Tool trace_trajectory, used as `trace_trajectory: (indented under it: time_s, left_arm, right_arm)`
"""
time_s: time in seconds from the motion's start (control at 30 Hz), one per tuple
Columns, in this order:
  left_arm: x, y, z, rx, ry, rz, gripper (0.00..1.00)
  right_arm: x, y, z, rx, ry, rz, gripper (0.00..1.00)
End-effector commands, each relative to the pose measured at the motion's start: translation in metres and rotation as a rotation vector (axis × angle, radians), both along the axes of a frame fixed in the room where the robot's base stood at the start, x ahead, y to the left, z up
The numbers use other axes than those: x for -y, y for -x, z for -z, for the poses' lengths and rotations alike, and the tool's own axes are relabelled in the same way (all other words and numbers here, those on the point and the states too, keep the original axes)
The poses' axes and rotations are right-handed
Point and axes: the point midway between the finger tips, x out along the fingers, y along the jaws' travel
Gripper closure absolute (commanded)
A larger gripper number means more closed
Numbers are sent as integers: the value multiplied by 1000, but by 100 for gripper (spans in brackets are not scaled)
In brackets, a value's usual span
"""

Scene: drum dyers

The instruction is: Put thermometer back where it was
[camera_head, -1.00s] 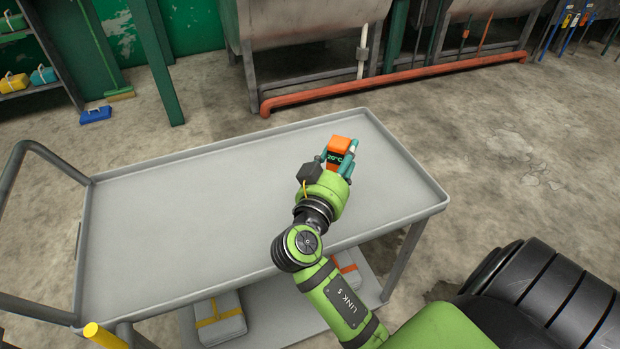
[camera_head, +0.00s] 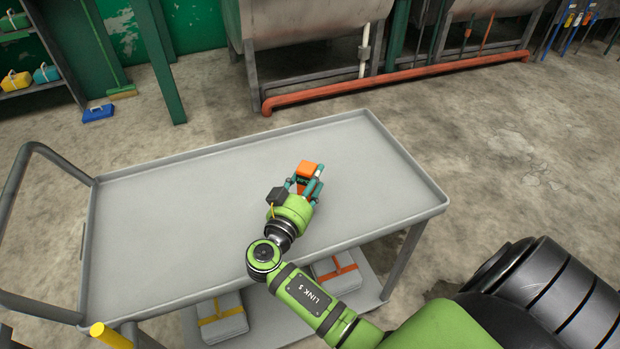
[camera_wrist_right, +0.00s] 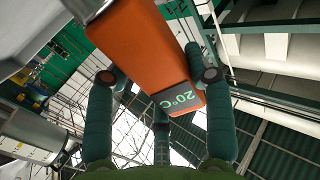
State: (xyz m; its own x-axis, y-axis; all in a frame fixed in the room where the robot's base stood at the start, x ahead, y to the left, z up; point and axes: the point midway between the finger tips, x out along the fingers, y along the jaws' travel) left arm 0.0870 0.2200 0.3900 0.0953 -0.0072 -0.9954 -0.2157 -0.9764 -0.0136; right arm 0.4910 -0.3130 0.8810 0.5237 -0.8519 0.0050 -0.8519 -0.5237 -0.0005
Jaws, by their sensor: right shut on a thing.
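The thermometer (camera_head: 308,169) is an orange block with a dark display, held over the middle of the grey cart top (camera_head: 190,210). My right gripper (camera_head: 305,185) is shut on it. In the right wrist view the thermometer (camera_wrist_right: 150,50) sits between the teal fingers of my right gripper (camera_wrist_right: 158,90), and its display reads 20°C. I cannot tell whether the thermometer touches the cart surface. My left gripper is not in view.
The cart top is otherwise clear, with a raised rim and a handle (camera_head: 20,180) at left. Folded bundles (camera_head: 222,318) lie on its lower shelf. Behind it, an orange pipe (camera_head: 400,83) runs along the floor under metal tanks (camera_head: 310,20). Shelves stand at far left.

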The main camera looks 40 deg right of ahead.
Motion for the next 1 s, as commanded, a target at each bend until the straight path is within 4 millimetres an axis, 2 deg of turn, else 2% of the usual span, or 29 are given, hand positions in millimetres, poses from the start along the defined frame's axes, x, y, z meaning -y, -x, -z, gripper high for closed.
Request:
trace_trajectory:
  time_s: [0.2,0.23,0.27,0.7,0.8,1.0]
  left_arm:
    - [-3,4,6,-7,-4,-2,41]
    - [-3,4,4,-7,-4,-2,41]
    - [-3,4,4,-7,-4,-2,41]
    - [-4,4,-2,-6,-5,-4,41]
    - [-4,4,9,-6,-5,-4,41]
    - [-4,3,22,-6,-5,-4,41]
  right_arm:
    - [0,0,4,1,-1,0,94]
    - [0,0,3,-1,-1,0,35]
    - [0,0,2,-1,-1,0,24]
    - [-1,0,-2,-1,0,-1,24]
    - [-15,8,4,-1,-5,-3,24]
    - [-45,27,4,-1,-5,-2,24]
